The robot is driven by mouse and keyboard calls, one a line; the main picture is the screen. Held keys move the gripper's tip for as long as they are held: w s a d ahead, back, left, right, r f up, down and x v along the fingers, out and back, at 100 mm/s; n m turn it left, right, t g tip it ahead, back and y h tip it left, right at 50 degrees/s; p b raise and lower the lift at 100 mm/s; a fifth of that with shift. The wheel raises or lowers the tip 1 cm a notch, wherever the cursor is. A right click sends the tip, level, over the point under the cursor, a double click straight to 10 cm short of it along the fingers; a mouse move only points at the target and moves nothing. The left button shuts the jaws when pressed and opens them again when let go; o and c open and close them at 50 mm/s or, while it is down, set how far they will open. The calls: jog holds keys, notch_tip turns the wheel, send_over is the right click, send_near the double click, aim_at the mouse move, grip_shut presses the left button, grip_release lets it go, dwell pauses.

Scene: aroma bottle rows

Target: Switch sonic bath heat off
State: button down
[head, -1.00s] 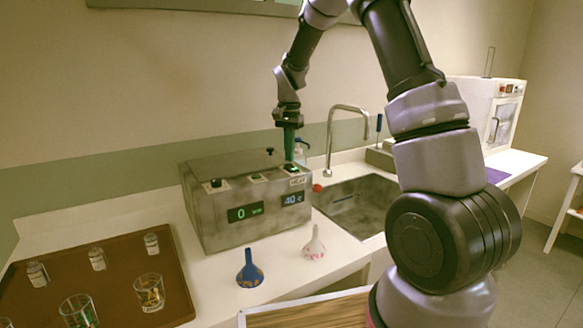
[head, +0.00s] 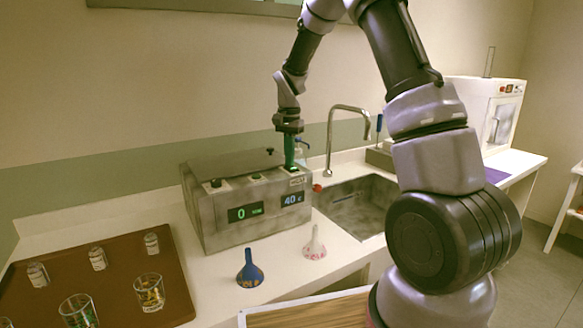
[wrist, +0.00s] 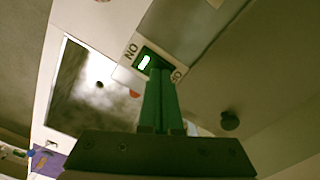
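The sonic bath (head: 222,215) is a grey metal box on the counter, with a display reading 0 on the left and a heat display (head: 291,199) reading 40 on the right. My gripper (head: 289,165) points down over the right end of its top, at the heat label. In the wrist view, the green fingers (wrist: 160,90) are together with nothing visible between them. Their tips are at a rocker switch (wrist: 146,61) with a lit green-white part and "ON" printed beside it. The tips partly cover the switch; I cannot tell whether they touch it.
A brown tray (head: 110,262) with small bottles and glasses lies at left. A blue funnel (head: 250,268) and a white funnel (head: 315,243) stand in front of the bath. A sink (head: 350,208) with a tall faucet (head: 332,135) is at right. A black knob (head: 215,183) sits on the bath's top left.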

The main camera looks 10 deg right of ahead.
jog(key=shift+r, duration=3.5)
jog(key=s+d+r+n+t+y, duration=0.1)
jog(key=s+d+r+n+t, duration=0.2)
jog(key=s+r, duration=1.1)
jog(key=s+d+n+t+y, duration=0.1)
jog(key=s+t, duration=0.3)
jog(key=s, duration=1.2)
jog(key=shift+d+r, duration=0.15)
jog(key=shift+d, duration=0.75)
